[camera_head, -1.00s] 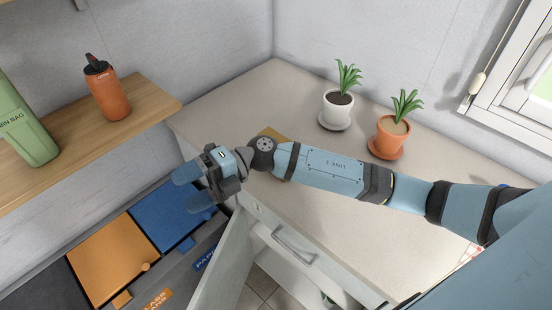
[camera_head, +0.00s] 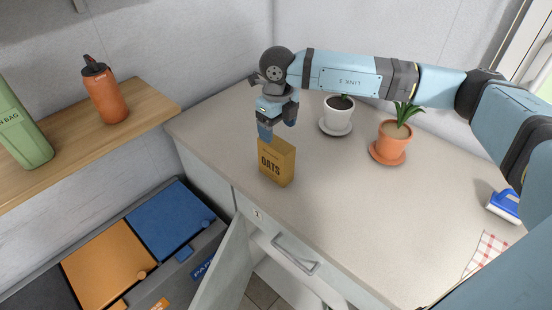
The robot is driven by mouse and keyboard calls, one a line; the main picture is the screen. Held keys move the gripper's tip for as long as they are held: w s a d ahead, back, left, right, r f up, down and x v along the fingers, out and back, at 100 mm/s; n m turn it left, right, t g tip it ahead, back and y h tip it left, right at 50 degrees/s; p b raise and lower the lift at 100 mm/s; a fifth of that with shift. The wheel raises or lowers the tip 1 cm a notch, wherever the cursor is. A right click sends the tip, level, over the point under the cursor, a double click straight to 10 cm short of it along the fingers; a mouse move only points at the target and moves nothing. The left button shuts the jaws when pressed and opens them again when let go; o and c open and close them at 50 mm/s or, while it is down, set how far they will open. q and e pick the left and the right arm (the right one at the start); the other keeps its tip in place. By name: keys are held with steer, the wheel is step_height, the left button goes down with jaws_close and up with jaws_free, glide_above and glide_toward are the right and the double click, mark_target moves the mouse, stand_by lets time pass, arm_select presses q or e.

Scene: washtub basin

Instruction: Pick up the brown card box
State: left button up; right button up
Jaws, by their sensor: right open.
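The brown card box (camera_head: 276,165), marked OATS, stands upright on the counter near its front left edge. My right gripper (camera_head: 277,134) points down just above the box's top, its fingers at or over the upper edge. It is open. Whether the fingers touch the box or straddle it I cannot tell. My left gripper is not in view.
A white potted plant (camera_head: 337,112) and a terracotta potted plant (camera_head: 391,140) stand behind and right of the box. A blue and white brush (camera_head: 504,206) and a checked cloth (camera_head: 486,255) lie at right. A cupboard door (camera_head: 225,270) hangs open below. A wooden shelf (camera_head: 150,107) is at left.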

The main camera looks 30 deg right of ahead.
mark_target(277, 143)
step_height(277, 143, down, 4)
steer(key=shift+r, duration=0.25)
steer(key=shift+a+f+p, duration=0.1)
steer(key=shift+f+p, duration=0.25)
steer(key=shift+f, duration=0.2)
step_height(277, 143, down, 4)
steer(key=shift+w+f+p, duration=0.15)
steer(key=shift+f+p, duration=0.05)
steer(key=shift+p, duration=0.25)
steer(key=shift+c, duration=0.4)
steer(key=c, duration=0.9)
